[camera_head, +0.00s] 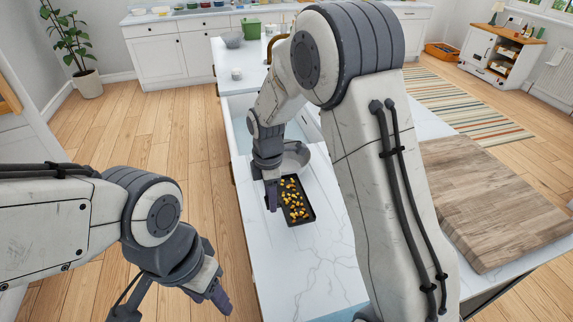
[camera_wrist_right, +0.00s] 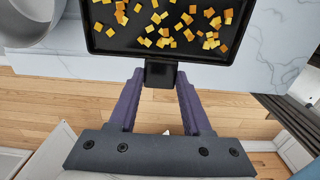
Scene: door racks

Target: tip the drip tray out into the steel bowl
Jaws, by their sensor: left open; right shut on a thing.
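The drip tray (camera_head: 291,180) is a black shallow tray with several yellow and orange cubes in it, on or just above the white counter. My right gripper (camera_head: 272,196) is at its left side. In the right wrist view the right gripper (camera_wrist_right: 160,82) is shut on the short black handle of the tray (camera_wrist_right: 200,53), which looks roughly level. The steel bowl (camera_head: 298,153) stands just behind the tray, partly hidden by my right arm; its rim and side also show in the right wrist view (camera_wrist_right: 38,30). My left gripper (camera_head: 220,293) is open and empty over the floor, left of the counter.
A sink (camera_head: 240,118) lies behind the bowl. A white cup (camera_head: 236,74), a grey bowl (camera_head: 232,41) and a green container (camera_head: 251,29) stand farther back. A wooden board (camera_head: 500,205) lies at right. The counter in front of the tray (camera_head: 300,265) is clear.

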